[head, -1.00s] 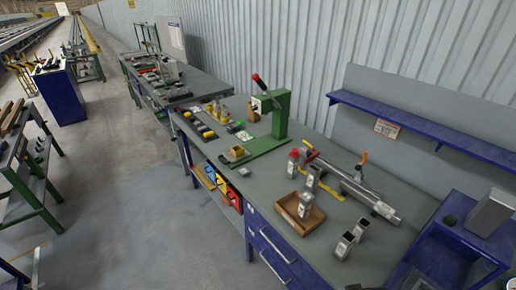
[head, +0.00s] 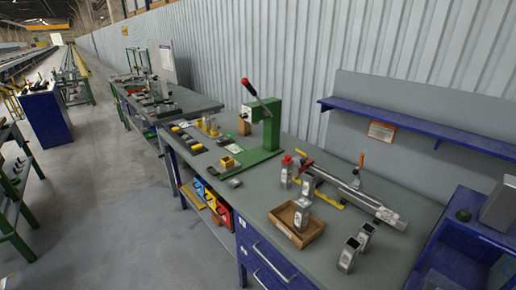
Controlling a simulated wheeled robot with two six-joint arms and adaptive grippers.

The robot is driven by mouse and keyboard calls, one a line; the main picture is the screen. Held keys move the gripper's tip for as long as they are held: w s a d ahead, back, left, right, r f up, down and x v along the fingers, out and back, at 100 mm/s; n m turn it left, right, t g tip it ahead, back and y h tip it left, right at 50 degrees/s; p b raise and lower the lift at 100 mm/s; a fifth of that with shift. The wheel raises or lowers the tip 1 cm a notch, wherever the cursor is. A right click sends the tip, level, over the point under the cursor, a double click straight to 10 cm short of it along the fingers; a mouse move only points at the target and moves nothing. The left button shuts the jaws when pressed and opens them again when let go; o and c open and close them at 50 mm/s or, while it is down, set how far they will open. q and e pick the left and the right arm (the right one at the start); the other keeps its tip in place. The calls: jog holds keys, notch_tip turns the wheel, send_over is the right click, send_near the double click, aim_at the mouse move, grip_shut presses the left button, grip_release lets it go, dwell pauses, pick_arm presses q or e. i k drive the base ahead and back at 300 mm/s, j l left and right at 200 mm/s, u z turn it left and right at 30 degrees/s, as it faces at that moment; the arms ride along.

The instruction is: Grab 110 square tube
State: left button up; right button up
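Several short, upright grey square tube pieces stand on the right part of the grey workbench (head: 238,205). One square tube (head: 301,217) stands in a small brown wooden tray (head: 314,233). Two open-topped square tubes, a nearer one (head: 348,256) and a farther one (head: 364,237), stand to the right of the tray. Another tube (head: 307,188) stands behind the tray, beside a piece with a red top (head: 286,172). Any size marks are too small to read, so I cannot tell which tube is the 110. Neither of my grippers is in view.
A green press (head: 269,128) with a red-tipped lever stands at the bench's back. A long metal bar fixture (head: 365,202) lies behind the tubes. A blue shelf (head: 425,128) hangs above, and a blue stand (head: 470,238) is at right. Bare bench top lies left of the tray.

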aim_at(364, 238)
jog(key=z, duration=0.75)
jog(key=i+j+z, duration=0.3)
jog(key=j+z, duration=0.25)
jog(key=i+j+z, duration=0.1)
jog(key=j+z, duration=0.2)
jog(key=j, duration=0.15)
jog(key=i+j+z, duration=0.1)
jog(key=j+z, duration=0.15)
jog(key=j, duration=0.15)
